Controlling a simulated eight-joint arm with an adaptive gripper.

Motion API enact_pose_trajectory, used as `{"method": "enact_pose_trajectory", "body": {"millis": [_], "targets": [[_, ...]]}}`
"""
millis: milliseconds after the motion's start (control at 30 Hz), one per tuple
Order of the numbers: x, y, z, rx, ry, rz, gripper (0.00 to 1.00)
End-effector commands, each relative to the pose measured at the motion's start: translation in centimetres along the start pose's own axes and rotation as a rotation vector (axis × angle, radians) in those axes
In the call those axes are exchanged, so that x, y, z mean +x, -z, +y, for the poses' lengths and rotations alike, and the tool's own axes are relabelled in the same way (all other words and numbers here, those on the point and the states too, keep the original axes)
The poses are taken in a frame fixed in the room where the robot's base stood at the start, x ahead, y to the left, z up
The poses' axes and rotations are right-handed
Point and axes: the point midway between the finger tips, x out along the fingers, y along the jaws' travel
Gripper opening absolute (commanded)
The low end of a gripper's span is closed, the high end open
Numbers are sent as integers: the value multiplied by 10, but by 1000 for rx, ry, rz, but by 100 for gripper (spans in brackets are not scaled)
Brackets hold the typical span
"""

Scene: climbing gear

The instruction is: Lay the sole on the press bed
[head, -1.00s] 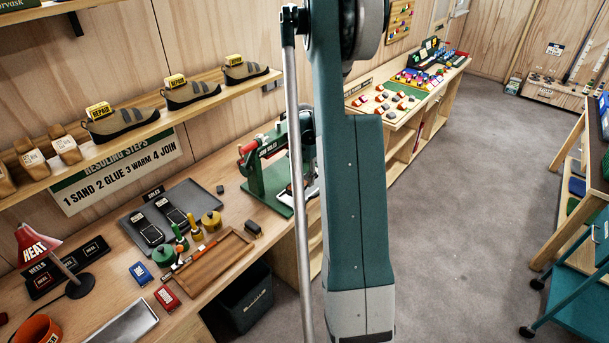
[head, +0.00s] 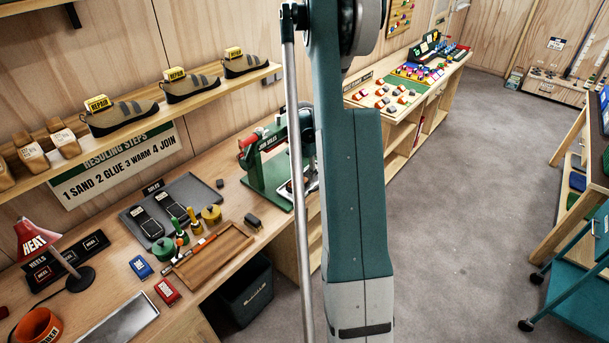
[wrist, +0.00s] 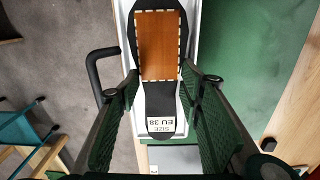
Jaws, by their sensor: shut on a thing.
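The sole (wrist: 159,99) is black with a brown dash-edged patch (wrist: 158,45) and a white "SIZE EU 38" label on its heel. In the wrist view it lies over the white press bed (wrist: 195,28); I cannot tell whether it touches the bed. My gripper (wrist: 162,78) has its green fingers on both sides of the sole's narrow middle, shut on it. In the head view the green press (head: 272,170) marked "JOIN SOLES" stands on the bench; my arm hides the gripper and part of the bed.
A black bent handle (wrist: 96,72) sticks out left of the bed in the wrist view. A grey tray (head: 207,191), brown wooden tray (head: 240,237) and red heat lamp (head: 36,238) occupy the bench. A shelf of shoes (head: 120,113) hangs above. The floor on the right is mostly clear.

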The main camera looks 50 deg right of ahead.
Motion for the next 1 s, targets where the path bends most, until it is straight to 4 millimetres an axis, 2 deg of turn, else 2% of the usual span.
{"method": "enact_pose_trajectory", "body": {"millis": [733, 767, 800, 900, 1000], "targets": [[11, 0, 0, 0, 0, 0, 19], [11, 0, 0, 0, 0, 0, 38], [10, 0, 0, 0, 0, 0, 43], [10, 0, 0, 0, 0, 0, 54], [10, 0, 0, 0, 0, 0, 54]]}}
